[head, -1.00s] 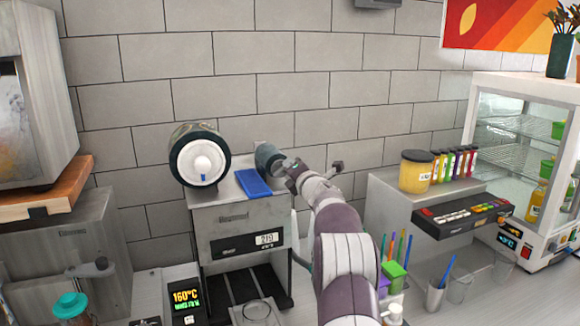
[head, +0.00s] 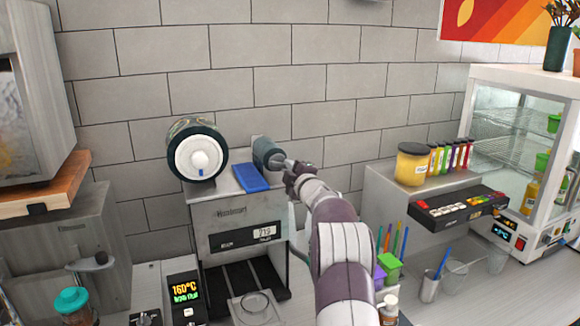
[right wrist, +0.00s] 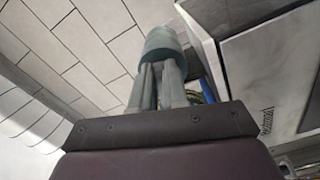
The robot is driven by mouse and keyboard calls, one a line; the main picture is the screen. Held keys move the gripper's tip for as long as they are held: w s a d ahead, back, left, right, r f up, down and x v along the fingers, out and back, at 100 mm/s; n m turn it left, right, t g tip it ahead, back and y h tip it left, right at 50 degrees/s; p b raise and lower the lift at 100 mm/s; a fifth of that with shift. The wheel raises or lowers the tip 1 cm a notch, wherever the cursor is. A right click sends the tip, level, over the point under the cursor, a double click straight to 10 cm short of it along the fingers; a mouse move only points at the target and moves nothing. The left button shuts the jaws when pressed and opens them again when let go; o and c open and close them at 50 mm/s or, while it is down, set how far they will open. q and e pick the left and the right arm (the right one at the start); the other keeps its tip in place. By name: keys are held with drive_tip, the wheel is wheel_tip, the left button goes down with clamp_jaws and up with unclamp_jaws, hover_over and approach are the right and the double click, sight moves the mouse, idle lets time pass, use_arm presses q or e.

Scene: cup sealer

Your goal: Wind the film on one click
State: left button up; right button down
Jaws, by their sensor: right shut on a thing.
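The cup sealer (head: 233,217) is a grey box standing against the wall, with a small display on its front. A film roll (head: 197,152) with a white hub is mounted at its top left. A dark grey-green knob (head: 266,154) sits at its top right; it also shows in the right wrist view (right wrist: 161,43). My right gripper (head: 286,164) reaches in from the right and is shut on the knob's end. In the right wrist view its two fingers (right wrist: 158,85) meet the knob, hiding their contact partly. My left gripper is not in view.
A blue block (head: 250,178) lies on top of the sealer. A glass cup (head: 254,307) stands below. To the right are a yellow jar (head: 413,165), a cup with a blue straw (head: 431,286) and a glass display case (head: 515,130).

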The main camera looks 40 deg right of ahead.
drive_tip(key=shift+f+m, duration=0.4)
drive_tip(key=shift+m, duration=0.7)
drive_tip(key=shift+a+f, duration=0.1)
drive_tip(key=c, duration=1.1)
unclamp_jaws()
drive_tip(key=shift+c, duration=0.2)
drive_tip(key=b+v, duration=0.7)
drive_tip(key=v, duration=0.5)
drive_tip(key=shift+s, duration=0.4)
